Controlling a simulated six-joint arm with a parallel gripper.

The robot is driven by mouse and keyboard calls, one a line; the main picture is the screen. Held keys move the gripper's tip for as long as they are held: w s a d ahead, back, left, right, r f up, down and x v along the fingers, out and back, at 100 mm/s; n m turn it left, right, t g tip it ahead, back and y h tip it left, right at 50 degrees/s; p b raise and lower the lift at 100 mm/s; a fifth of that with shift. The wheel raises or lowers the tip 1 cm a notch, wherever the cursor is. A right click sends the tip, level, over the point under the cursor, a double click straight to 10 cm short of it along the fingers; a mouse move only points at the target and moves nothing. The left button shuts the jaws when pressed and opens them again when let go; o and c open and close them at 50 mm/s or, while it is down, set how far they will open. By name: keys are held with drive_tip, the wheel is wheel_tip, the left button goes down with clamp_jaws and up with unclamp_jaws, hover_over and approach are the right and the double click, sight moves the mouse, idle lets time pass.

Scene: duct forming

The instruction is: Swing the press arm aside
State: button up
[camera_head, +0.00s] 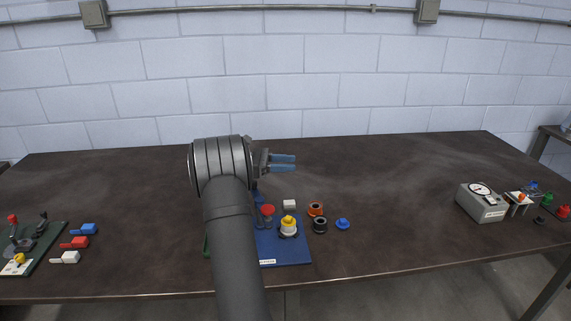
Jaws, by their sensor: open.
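My gripper (283,162) is open and empty, its two blue fingers pointing right above the back half of the table. Below it, a blue board (292,255) carries a red-topped part (267,210) and a yellow-and-white part (288,227). A small dark blue piece shows at the board's back left. My arm covers the board's left side. I cannot clearly make out the press arm; it may be among these parts or hidden behind my arm. The gripper appears apart from everything on the board.
Orange (316,209) and black (320,225) spools, a blue piece (343,223) and a white block (289,204) are near the board. A green board (45,250) and colored blocks lie left. A grey gauge box (482,203) stands right. The table's back is clear.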

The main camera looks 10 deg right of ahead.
drive_tip(key=shift+a+f, duration=0.1)
drive_tip(key=shift+a, duration=0.2)
drive_tip(key=c, duration=0.7)
drive_tip(key=a+f+m+t, duration=0.1)
drive_tip(key=a+t, duration=0.1)
drive_tip(key=a, duration=0.2)
drive_tip(key=w+a+f+m+t, duration=0.1)
drive_tip(key=a+f+m+t, duration=0.1)
drive_tip(key=a+t, duration=0.1)
drive_tip(key=a+f+m+t, duration=0.1)
drive_tip(key=a+t, duration=0.1)
drive_tip(key=a, duration=0.4)
drive_tip(key=shift+w+f+m, duration=0.15)
drive_tip(key=shift+f+m, duration=0.15)
drive_tip(key=shift+f, duration=0.05)
clamp_jaws()
drive_tip(key=s+a+f+m+t+y, duration=0.1)
drive_tip(key=a+f+m+t+y, duration=0.15)
drive_tip(key=a, duration=0.35)
drive_tip(key=s+a+f+m+t+y, duration=0.1)
drive_tip(key=a+f+m+t, duration=0.1)
drive_tip(key=a+t, duration=0.3)
drive_tip(key=w+d+f+g, duration=0.1)
drive_tip(key=w+d, duration=0.4)
drive_tip(key=d, duration=0.5)
drive_tip(key=shift+w, duration=0.15)
